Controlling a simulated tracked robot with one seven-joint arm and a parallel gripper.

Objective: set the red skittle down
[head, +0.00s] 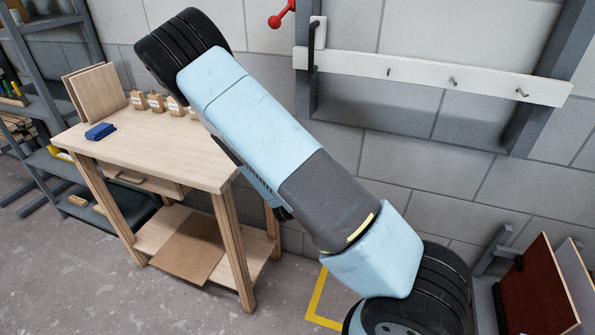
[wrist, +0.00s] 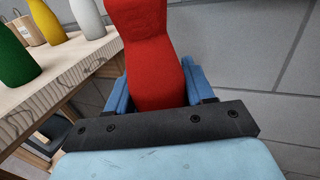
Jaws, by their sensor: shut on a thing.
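In the wrist view the red skittle (wrist: 145,38) is held between the blue fingers of my gripper (wrist: 157,84), which is shut on its body. Its top runs out of the picture and its lower end is hidden behind the dark gripper bar. The skittle shows to the right of the wooden bench top (wrist: 58,68), with the grey wall behind it. A green skittle (wrist: 14,55), a yellow one (wrist: 46,22) and a white one (wrist: 88,18) stand on the bench top. In the head view my arm covers the bench's right end, and my gripper is out of sight.
A grey shelf rack (head: 50,105) stands left. A white hook rail (head: 425,75) is on the wall. The bench's front is bare.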

